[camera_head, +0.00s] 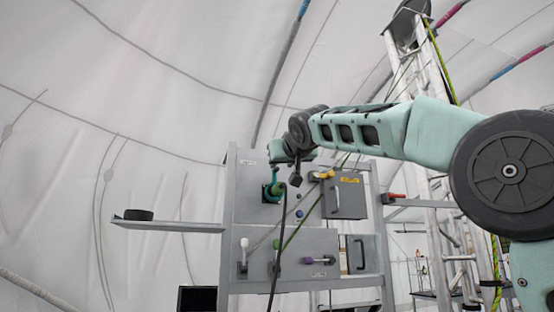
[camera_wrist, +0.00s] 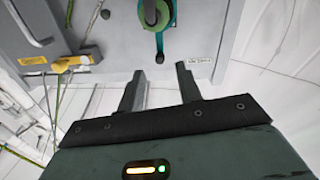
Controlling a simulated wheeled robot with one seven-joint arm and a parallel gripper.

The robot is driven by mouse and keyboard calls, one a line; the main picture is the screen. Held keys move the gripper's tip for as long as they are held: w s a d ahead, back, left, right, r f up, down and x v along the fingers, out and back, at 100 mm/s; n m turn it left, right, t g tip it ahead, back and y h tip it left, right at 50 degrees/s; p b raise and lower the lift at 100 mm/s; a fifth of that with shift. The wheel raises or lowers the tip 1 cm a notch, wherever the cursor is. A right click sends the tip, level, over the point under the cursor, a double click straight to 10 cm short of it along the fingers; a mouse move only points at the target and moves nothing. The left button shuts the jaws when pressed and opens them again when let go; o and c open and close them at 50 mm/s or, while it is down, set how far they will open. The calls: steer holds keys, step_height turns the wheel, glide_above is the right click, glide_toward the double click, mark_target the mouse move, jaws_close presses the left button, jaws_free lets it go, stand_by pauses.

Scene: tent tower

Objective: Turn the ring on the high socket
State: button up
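The high socket carries a green ring (camera_head: 273,190) on the upper left of the grey panel.
A grey box with a handle (camera_head: 344,197) and yellow parts is right of the socket. A shelf (camera_head: 170,226) with a black roll juts out left. A black cable hangs down the panel.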

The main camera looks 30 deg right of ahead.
mark_target(277, 169)
steer(key=p+x, duration=0.3)
steer(key=x, duration=0.2)
steer(key=shift+w+r, duration=0.15)
steer(key=shift+w, duration=0.05)
steer(key=shift+w+d, duration=0.15)
steer(key=shift+w, duration=0.3)
jaws_close()
